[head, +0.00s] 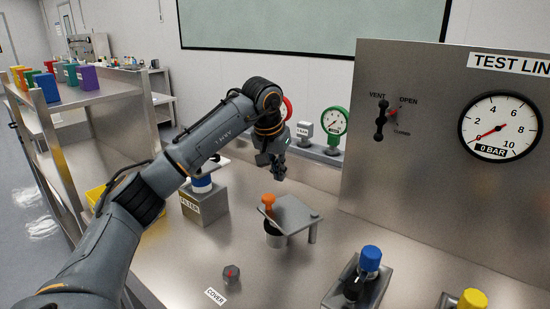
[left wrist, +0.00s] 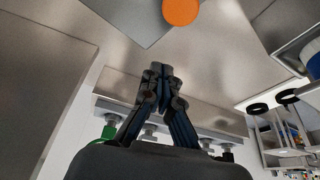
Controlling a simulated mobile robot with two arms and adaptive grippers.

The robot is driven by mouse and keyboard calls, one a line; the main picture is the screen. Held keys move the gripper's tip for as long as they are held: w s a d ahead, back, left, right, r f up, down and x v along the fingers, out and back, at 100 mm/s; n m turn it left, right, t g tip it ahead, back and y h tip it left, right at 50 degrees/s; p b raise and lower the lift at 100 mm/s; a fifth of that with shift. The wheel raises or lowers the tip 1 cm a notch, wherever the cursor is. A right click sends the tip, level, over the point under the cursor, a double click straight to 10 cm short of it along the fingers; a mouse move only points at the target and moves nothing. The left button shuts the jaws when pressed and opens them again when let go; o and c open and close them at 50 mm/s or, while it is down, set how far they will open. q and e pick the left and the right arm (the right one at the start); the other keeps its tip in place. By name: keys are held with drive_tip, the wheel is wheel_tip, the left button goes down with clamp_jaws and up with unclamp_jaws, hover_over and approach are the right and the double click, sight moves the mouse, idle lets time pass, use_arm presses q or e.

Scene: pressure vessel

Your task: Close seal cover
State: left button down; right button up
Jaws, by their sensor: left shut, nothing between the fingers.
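A flat grey plate (head: 292,214) with an upright orange knob (head: 269,202) sits on a post over a small round cup (head: 273,236) on the steel bench. A dark grey cap-like piece (head: 231,274) with a red mark lies by the "COVER" label (head: 215,296). I cannot tell which part is the seal cover. My left gripper (head: 279,172) is shut and empty, above and behind the plate, apart from it. In the left wrist view its fingertips (left wrist: 160,70) meet, with the orange knob (left wrist: 182,11) at the top edge. My right gripper is not in view.
A "FILTER" block (head: 204,205) with a blue-and-white top stands left of the plate. A blue-capped item (head: 369,260) in a holder stands front right. An upright steel panel (head: 420,150) with a valve lever (head: 381,120) and gauge (head: 500,126) bounds the right. Gauges line the back.

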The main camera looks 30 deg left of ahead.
sight(289, 208)
use_arm(q)
drive_tip(key=shift+s+d+f, duration=0.1)
drive_tip(key=shift+s+f, duration=0.4)
drive_tip(key=shift+s, duration=0.35)
drive_tip(key=shift+s+d+f, duration=0.1)
drive_tip(key=shift+s+f, duration=0.4)
drive_tip(key=shift+s, duration=0.35)
